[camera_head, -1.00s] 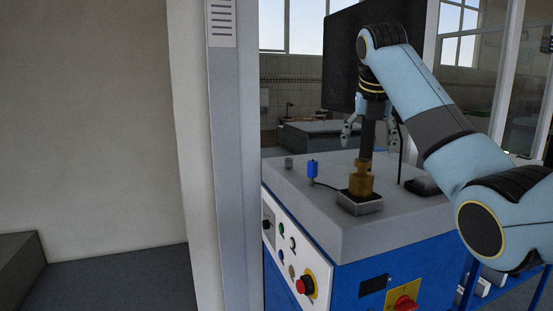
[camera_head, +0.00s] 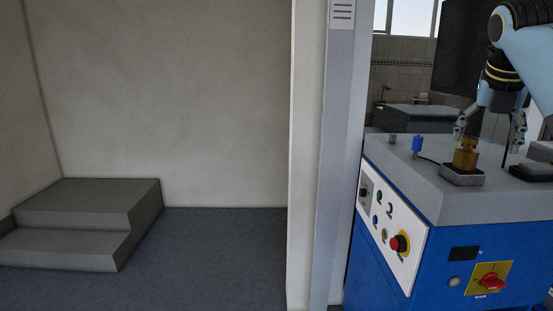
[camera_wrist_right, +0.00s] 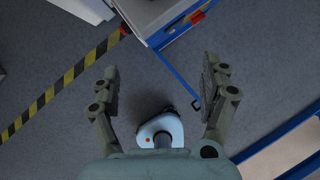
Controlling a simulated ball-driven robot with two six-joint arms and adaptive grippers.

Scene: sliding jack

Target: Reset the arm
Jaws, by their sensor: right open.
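My right gripper (camera_head: 489,130) is at the right of the head view, pointing down, its fingers spread. My left gripper is not in view.
A white and grey post (camera_head: 340,150) stands left of the machine. Grey steps (camera_head: 85,212) are against the wall, with clear floor beside them. A blue frame (camera_wrist_right: 175,68) and yellow-black floor tape (camera_wrist_right: 65,80) show in the right wrist view.

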